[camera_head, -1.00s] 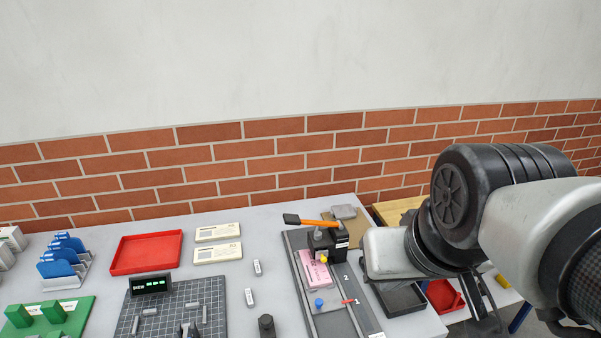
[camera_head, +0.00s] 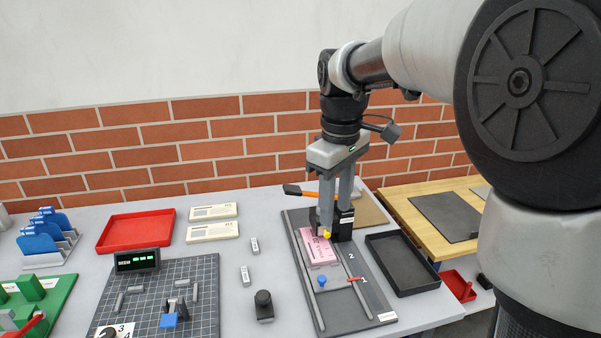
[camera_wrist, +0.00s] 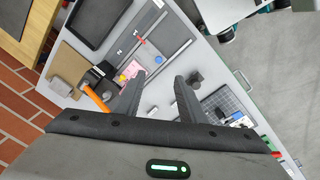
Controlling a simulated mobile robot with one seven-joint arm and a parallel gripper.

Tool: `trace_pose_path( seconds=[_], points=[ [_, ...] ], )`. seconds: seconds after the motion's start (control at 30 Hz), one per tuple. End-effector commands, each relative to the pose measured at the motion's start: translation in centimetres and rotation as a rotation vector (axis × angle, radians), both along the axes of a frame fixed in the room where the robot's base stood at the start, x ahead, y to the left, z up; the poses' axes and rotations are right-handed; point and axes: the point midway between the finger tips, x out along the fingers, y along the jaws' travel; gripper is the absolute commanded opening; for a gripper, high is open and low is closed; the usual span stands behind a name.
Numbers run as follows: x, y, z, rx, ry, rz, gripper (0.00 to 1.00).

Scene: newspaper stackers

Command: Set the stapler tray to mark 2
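The stapler (camera_head: 342,225) is black with an orange lever (camera_head: 318,194), at the back of a dark base plate (camera_head: 362,307). A light grey tray (camera_head: 338,274) lies between rails on the plate, with a pink booklet (camera_head: 318,250), a blue knob (camera_head: 321,281) and a red pointer (camera_head: 357,279) on it. The pointer lies beside mark 1; mark 2 (camera_head: 351,257) is farther back. My gripper (camera_head: 336,222) points down above the plate's back part, in front of the stapler. In the wrist view its fingers (camera_wrist: 158,80) are apart with nothing held; the blue knob (camera_wrist: 156,60) shows between them.
A black tray (camera_head: 401,264) is right of the base plate, and a small black post (camera_head: 264,305) is left. A red tray (camera_head: 137,230), cream boxes (camera_head: 212,232) and a gridded board (camera_head: 205,265) with a display lie farther left. A wooden table (camera_head: 420,225) adjoins at right.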

Motion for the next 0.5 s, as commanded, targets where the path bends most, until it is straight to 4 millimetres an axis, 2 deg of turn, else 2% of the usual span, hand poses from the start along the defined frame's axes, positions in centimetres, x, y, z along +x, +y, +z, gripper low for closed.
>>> trace_pose_path(
  seconds=[0.03,0.1,0.2,0.37,0.5],
  points=[
    [1.3,0.5,-2.5,0.0,0.028,0.045,0.37],
    [2.5,0.9,-3.8,0.001,0.054,0.097,0.37],
    [3.4,1.3,-4.9,0.003,0.074,0.141,0.37],
    [3.7,1.4,-6.0,0.003,0.082,0.157,0.37],
    [3.6,1.4,-8.4,0.002,0.084,0.156,0.37]
  ],
)
